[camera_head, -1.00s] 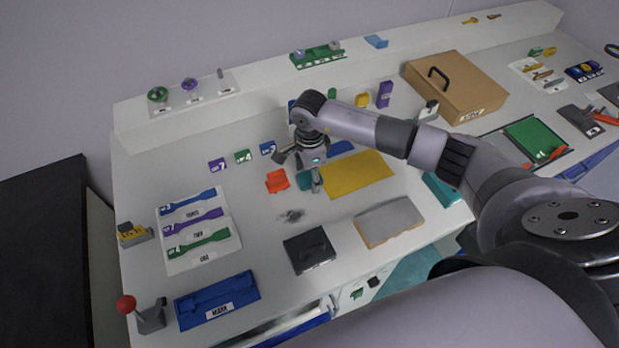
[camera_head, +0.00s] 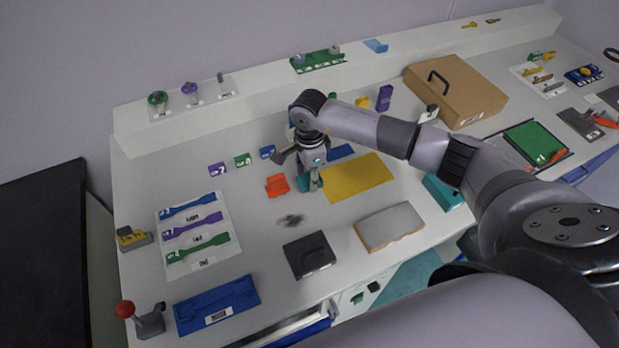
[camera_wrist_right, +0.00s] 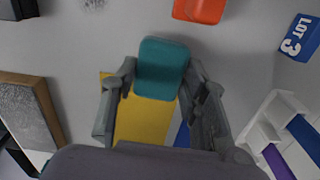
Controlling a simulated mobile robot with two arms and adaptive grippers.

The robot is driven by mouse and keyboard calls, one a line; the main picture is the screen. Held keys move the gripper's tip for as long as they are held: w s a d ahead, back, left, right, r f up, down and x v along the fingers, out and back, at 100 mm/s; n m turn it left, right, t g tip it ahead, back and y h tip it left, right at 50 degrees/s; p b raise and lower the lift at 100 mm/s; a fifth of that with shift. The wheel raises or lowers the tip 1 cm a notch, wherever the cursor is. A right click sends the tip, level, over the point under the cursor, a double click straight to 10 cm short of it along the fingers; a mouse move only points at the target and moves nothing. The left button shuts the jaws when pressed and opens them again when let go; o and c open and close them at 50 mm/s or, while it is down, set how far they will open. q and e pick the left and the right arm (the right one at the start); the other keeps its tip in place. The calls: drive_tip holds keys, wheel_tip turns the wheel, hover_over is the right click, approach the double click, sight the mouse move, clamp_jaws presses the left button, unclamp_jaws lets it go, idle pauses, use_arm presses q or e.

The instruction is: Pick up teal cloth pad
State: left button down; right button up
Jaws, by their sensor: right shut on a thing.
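The teal cloth pad (camera_wrist_right: 161,68) sits between the two fingers of my right gripper (camera_wrist_right: 161,88) in the right wrist view. The fingers are shut on it from both sides. In the head view my right gripper (camera_head: 308,186) points down at the table, and a small part of the teal pad (camera_head: 302,181) shows beside its fingers. I cannot tell whether the pad touches the table. My left gripper is not in view.
An orange block (camera_head: 277,185) is just left of the gripper. A yellow mat (camera_head: 356,177) lies to its right. A dark flat box (camera_head: 309,254) and a grey-topped pad (camera_head: 390,228) lie nearer the front edge. A brown case (camera_head: 456,88) stands at the back right.

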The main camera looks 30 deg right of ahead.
sight(309, 178)
wheel_tip(309, 178, up, 19)
drive_tip(key=b, duration=0.4)
drive_tip(key=shift+b, duration=0.3)
drive_tip(key=o, duration=0.4)
drive_tip(key=shift+f, duration=0.1)
drive_tip(key=c, duration=0.5)
